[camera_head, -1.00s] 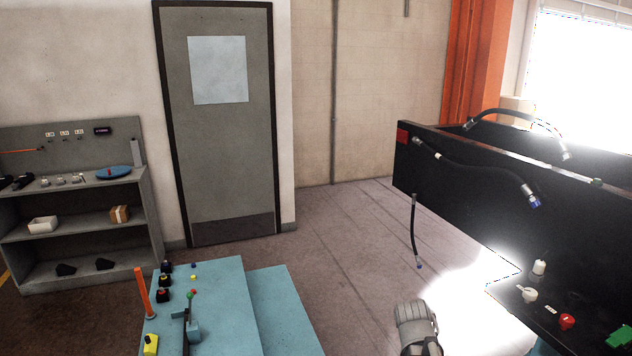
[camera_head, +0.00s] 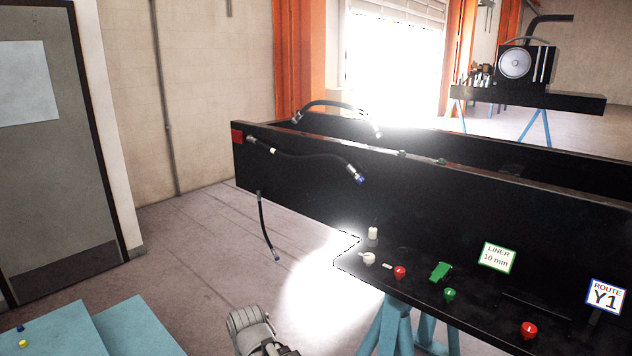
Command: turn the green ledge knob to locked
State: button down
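The green ledge knob (camera_head: 450,294) is a small round knob on the black ledge at the lower right, with a pale mark on its face. It stands between a red knob (camera_head: 399,272) on its left and another red knob (camera_head: 528,330) on its right. Which setting the green knob points to is too small to tell. A grey part of my arm shows at the bottom, left of the ledge and well apart from the knob. My gripper's fingers are not in view.
A green block (camera_head: 440,271) sits just behind the green knob. White knobs (camera_head: 368,258) stand at the ledge's left end. Hoses (camera_head: 310,157) hang on the black frame (camera_head: 420,190) behind. Blue trestle legs (camera_head: 392,328) support the ledge. Floor to its left is clear.

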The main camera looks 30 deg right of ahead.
aim_at(449, 294)
jog(key=z, duration=1.05)
jog(key=k, duration=0.75)
jog(key=z, duration=0.35)
jog(key=i, duration=0.5)
